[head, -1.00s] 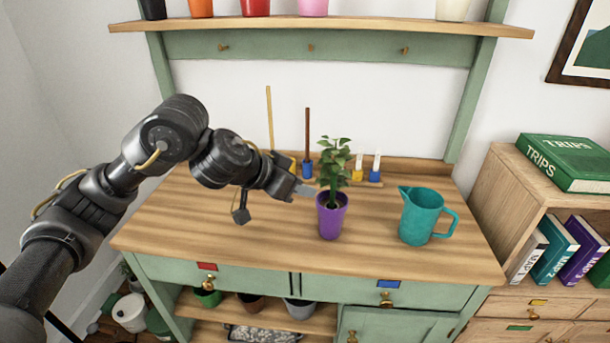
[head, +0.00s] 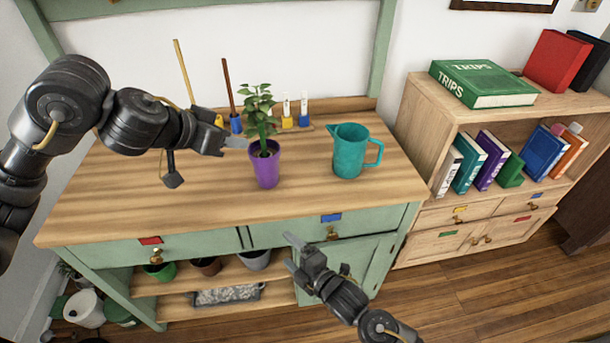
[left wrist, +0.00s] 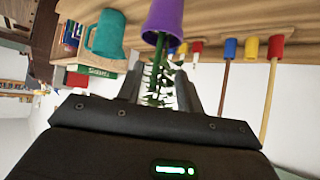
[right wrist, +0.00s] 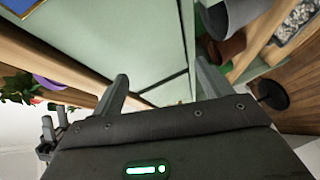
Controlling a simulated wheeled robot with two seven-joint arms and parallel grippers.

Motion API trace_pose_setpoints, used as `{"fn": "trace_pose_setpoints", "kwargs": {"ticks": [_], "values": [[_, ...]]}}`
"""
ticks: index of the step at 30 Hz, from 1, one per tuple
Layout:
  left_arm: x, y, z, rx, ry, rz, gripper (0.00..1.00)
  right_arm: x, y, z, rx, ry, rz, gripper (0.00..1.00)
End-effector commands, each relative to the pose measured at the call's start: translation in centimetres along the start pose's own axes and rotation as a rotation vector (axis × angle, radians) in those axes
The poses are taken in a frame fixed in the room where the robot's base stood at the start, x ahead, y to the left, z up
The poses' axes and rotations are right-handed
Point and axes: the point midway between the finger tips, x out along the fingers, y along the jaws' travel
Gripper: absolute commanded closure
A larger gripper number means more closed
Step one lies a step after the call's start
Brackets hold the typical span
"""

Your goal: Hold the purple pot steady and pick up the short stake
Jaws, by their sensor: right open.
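The purple pot (head: 266,170) stands upright on the wooden top with a leafy plant (head: 262,125) in it. A brown stake (head: 228,82), the shorter one, stands in a blue holder (head: 236,124) behind and left of the pot. A taller yellow stake (head: 183,72) stands left of it. My left gripper (head: 236,143) is just left of the pot. In the left wrist view its fingers are apart, with the plant (left wrist: 158,75) showing between them and the pot (left wrist: 165,15) beyond. My right gripper (head: 288,252) is open and empty, low before the cabinet front.
A teal pitcher (head: 350,155) stands right of the pot. Drawers and a door front (head: 365,265) lie below the top's edge. A bookcase (head: 420,125) stands at right. The top's front left is clear.

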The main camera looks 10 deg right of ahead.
Motion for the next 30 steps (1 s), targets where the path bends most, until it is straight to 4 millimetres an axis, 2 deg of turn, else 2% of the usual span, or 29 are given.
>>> {"fn": "trace_pose_setpoints", "kwargs": {"ticks": [1,3,6,9,12,14,16,21,25,30], "values": [[0.0,0.0,0.0,0.0,0.0,0.0,0.64,0.3,2.7,-1.9,-0.112,0.062,0.077,0.22],[0.0,0.0,0.0,0.0,0.0,0.0,0.64,0.1,6.2,-4.7,-0.276,0.136,0.192,0.22],[0.0,0.0,0.0,0.0,0.0,0.0,0.64,-0.5,11.3,-7.8,-0.55,0.197,0.37,0.22],[0.0,0.0,0.0,0.0,0.0,0.0,0.64,-0.6,15.7,-8.9,-0.827,0.183,0.51,0.22],[0.0,0.0,0.0,0.0,0.0,0.0,0.64,0.2,19.1,-8.2,-1.085,0.125,0.587,0.22],[0.0,0.0,0.0,0.0,0.0,0.0,0.64,1.1,19.6,-6.4,-1.249,0.128,0.597,0.22],[0.0,0.0,0.0,0.0,0.0,0.0,0.64,2.1,19.2,-3.3,-1.423,0.174,0.581,0.22],[0.0,0.0,0.0,0.0,0.0,0.0,0.64,3.2,19.0,2.6,-1.662,0.26,0.531,0.22],[0.0,0.0,0.0,0.0,0.0,0.0,0.64,3.3,19.2,5.3,-1.747,0.295,0.502,0.22],[0.0,0.0,0.0,0.0,0.0,0.0,0.64,3.3,19.3,6.4,-1.778,0.311,0.489,0.22]]}}
